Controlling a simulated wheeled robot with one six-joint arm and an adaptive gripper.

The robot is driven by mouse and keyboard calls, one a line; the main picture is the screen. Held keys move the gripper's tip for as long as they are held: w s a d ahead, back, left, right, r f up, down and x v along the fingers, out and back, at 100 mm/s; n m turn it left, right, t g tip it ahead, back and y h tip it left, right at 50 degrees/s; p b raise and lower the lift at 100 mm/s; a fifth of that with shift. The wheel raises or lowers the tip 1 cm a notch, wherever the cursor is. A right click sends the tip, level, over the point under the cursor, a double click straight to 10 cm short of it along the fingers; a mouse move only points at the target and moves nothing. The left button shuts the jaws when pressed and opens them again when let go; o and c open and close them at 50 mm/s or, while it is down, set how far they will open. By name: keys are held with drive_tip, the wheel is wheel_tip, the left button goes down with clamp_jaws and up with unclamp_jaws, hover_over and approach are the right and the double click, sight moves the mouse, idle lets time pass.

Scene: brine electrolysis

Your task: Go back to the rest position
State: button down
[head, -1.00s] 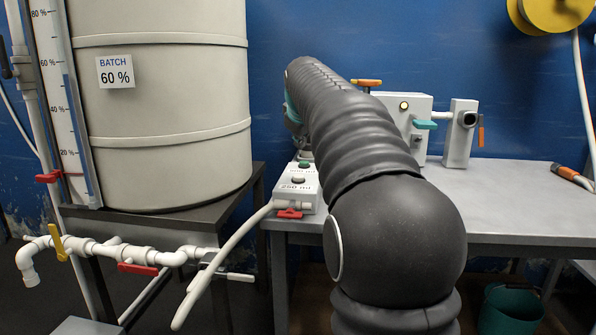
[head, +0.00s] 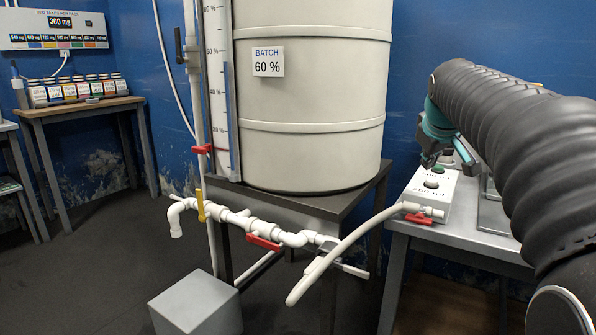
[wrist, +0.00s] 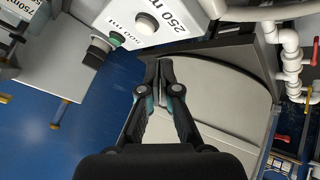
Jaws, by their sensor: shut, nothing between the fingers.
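My gripper (wrist: 164,76) is shut and empty in the wrist view, its two dark fingertips together. In the head view my gripper (head: 432,148) shows as a dark and teal shape at the end of my arm, partly hidden behind its black ribbed sleeve. It is beside the light dosing box (head: 420,205) with its buttons and "250 ml" label, on the grey table. In the wrist view the box (wrist: 150,22) lies beyond the fingertips, toward the top. I cannot tell whether the gripper touches anything.
A large beige tank (head: 315,110) marked "BATCH 60 %" stands on a dark stand, with white pipes (head: 240,222) and red and yellow valves at its front. A hose (head: 345,245) hangs before it. A grey block (head: 195,305) sits on the floor. Labelled jars (head: 80,88) line a wooden table at left.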

drive_tip(key=s+a+f+m+g+y, duration=0.1)
drive_tip(key=s+a+f, duration=0.3)
drive_tip(key=s+f, duration=0.3)
drive_tip(key=s+a+f+m, duration=0.1)
drive_tip(key=s+a+f, duration=0.4)
drive_tip(key=s, duration=0.9)
drive_tip(key=s+a+f+m+g+y+p, duration=0.1)
drive_tip(key=s+a+f, duration=0.4)
drive_tip(key=s+f, duration=0.4)
drive_tip(key=shift+s+a+f+m+g+y, duration=0.2)
drive_tip(key=shift+s+f+m+g+y, duration=0.15)
drive_tip(key=shift+s, duration=0.3)
